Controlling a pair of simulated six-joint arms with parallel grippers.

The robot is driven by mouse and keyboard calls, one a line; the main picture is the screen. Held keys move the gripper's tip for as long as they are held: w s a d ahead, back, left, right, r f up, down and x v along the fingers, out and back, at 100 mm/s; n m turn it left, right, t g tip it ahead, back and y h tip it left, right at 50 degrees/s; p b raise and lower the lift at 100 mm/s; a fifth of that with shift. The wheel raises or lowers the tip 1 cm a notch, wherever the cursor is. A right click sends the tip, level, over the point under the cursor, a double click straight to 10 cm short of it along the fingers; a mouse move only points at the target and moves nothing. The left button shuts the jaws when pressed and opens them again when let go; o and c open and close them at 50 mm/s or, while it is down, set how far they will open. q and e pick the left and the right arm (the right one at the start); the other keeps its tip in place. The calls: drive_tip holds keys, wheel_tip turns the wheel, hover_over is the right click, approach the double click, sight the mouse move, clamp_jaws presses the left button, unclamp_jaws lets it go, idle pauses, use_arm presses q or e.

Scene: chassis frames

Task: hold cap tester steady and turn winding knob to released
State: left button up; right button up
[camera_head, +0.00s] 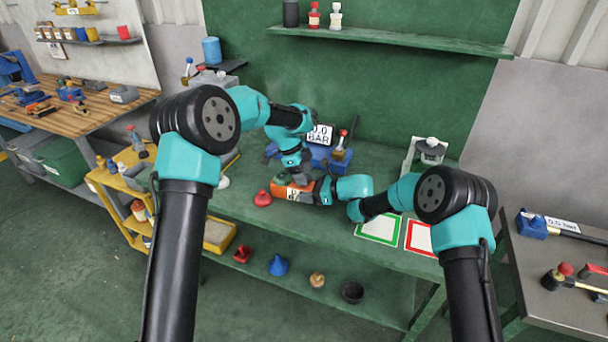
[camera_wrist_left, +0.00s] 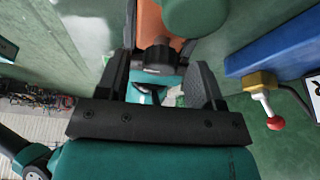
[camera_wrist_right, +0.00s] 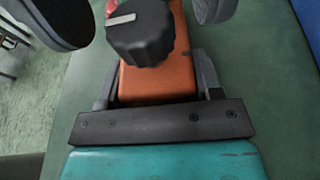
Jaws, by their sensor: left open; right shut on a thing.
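The cap tester (camera_head: 281,190) is an orange block lying on the green bench. It has a dark ribbed knob (camera_wrist_right: 140,38) on top, with a pale pointer mark aimed left in the right wrist view. A green round part (camera_wrist_left: 195,14) shows at its far end in the left wrist view. My right gripper (camera_wrist_right: 157,88) is shut on the orange body, one finger along each side. My left gripper (camera_wrist_left: 161,72) is open above the tester, its fingers on either side of the knob (camera_wrist_left: 158,57). I cannot tell whether they touch it.
A blue unit with a display sign (camera_head: 320,135) and a red-tipped lever stands just behind. A red funnel-shaped piece (camera_head: 262,198) lies left of the tester. A green-bordered card (camera_head: 380,229) and a red-bordered card (camera_head: 420,237) lie on the right of the bench.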

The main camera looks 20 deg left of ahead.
use_arm(q)
drive_tip(key=v, duration=1.1)
drive_tip(key=shift+r, duration=0.25)
drive_tip(key=shift+a, duration=0.15)
use_arm(e)
drive_tip(key=o, duration=0.8)
drive_tip(key=shift+d, duration=0.15)
drive_tip(key=v, duration=1.1)
drive_tip(key=shift+d+r, duration=0.2)
drive_tip(key=shift+d, duration=0.15)
